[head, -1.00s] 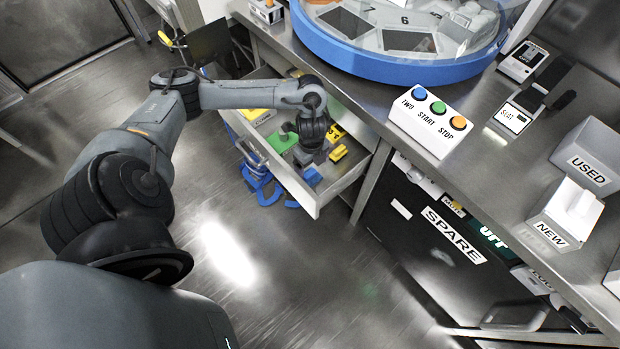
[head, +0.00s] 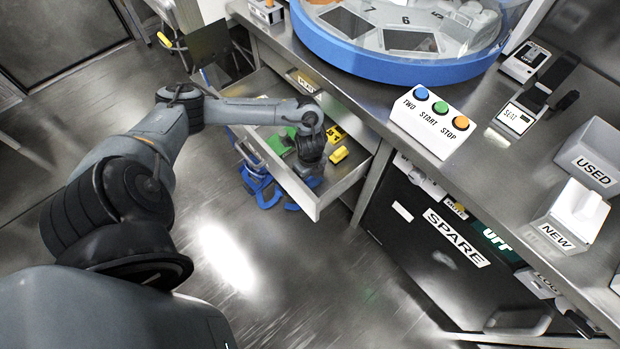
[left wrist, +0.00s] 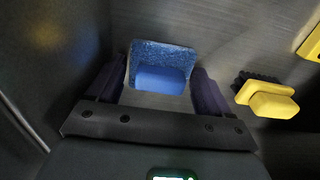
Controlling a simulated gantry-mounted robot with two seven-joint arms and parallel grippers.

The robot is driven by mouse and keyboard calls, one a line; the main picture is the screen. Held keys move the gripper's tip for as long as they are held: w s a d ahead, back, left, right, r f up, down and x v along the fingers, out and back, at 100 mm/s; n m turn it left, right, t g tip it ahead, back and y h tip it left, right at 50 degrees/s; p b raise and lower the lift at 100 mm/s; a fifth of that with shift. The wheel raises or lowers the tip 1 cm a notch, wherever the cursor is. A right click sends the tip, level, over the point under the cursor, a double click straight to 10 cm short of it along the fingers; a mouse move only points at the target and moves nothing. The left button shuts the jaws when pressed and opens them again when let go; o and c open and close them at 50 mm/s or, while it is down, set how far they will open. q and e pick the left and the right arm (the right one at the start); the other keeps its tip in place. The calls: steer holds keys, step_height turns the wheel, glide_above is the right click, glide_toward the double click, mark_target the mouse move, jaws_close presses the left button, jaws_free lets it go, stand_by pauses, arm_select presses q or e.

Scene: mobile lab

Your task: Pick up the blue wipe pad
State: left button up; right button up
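The blue wipe pad (left wrist: 160,68) lies in the open drawer (head: 335,192). In the left wrist view it has a smooth blue grip on a speckled blue pad. My left gripper (head: 311,170) is down inside the drawer, above the pad. Its two fingers are spread, one on each side of the pad; I cannot tell whether they touch it. In the head view the gripper hides most of the pad. My right gripper is not in view.
A yellow pad (left wrist: 270,98) lies right of the gripper, and a green item (head: 279,146) lies left of it in the drawer. The counter with the button box (head: 432,121) and blue-rimmed machine (head: 380,62) overhangs the drawer's back. Blue loops (head: 260,190) show below the drawer.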

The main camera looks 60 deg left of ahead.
arm_select(q)
steer(key=c, duration=0.6)
step_height(320, 180, up, 10)
steer(key=p, duration=0.2)
steer(key=shift+w+r+p, duration=0.1)
steer(key=shift+r+p, duration=0.05)
steer(key=shift+p, duration=0.2)
step_height(320, 180, up, 8)
steer(key=p, duration=0.4)
steer(key=o, duration=0.4)
steer(key=c, duration=0.3)
